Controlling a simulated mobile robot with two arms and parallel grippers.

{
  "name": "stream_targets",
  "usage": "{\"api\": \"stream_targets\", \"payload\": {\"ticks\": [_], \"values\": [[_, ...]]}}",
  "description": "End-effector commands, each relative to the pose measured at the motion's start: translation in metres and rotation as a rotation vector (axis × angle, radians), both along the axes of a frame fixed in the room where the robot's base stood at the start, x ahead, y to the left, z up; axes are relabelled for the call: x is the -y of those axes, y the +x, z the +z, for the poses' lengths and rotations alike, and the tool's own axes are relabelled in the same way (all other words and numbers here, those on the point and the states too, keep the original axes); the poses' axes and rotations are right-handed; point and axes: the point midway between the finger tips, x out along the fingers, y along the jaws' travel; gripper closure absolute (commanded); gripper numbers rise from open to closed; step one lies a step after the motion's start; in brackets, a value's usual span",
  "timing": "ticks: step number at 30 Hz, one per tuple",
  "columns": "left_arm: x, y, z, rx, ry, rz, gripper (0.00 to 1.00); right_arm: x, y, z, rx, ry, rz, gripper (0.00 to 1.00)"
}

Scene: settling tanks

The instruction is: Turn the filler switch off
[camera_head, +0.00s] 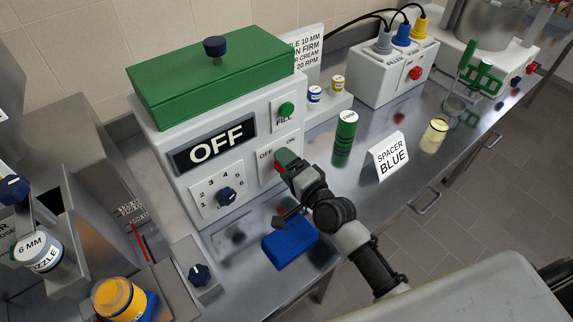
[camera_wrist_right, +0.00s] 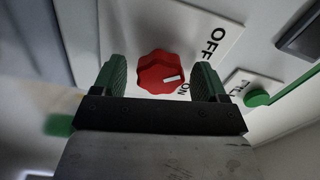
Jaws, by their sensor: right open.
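The filler is a white box with a green lid (camera_head: 210,75) and a black display (camera_head: 215,147) reading OFF. Its switch is a red rotary knob (camera_wrist_right: 160,72) on a white plate (camera_head: 266,172) marked OFF and ON. In the wrist view the knob's white mark points right, closer to the ON label. My right gripper (camera_wrist_right: 160,82) is open, with its green fingers on either side of the knob, not visibly closed on it. In the head view the right gripper (camera_head: 286,160) covers most of the knob. My left gripper is not in view.
A green FILL button (camera_head: 286,110) and a blue numbered dial (camera_head: 226,196) are on the same front. A blue block (camera_head: 290,242) lies below my right arm. A SPACER BLUE sign (camera_head: 391,157) and a green stack (camera_head: 345,138) stand to the right.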

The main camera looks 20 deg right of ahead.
Motion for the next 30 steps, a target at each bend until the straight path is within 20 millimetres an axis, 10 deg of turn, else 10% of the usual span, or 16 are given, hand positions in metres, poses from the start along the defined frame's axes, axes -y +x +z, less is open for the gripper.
{"api": "stream_targets", "payload": {"ticks": [18,30], "values": [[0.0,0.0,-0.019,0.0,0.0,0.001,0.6,0.034,-0.093,-0.002,-0.003,-0.002,0.0,0.27],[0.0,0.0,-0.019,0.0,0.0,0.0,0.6,0.037,-0.101,0.0,-0.001,-0.001,0.0,0.27]]}}
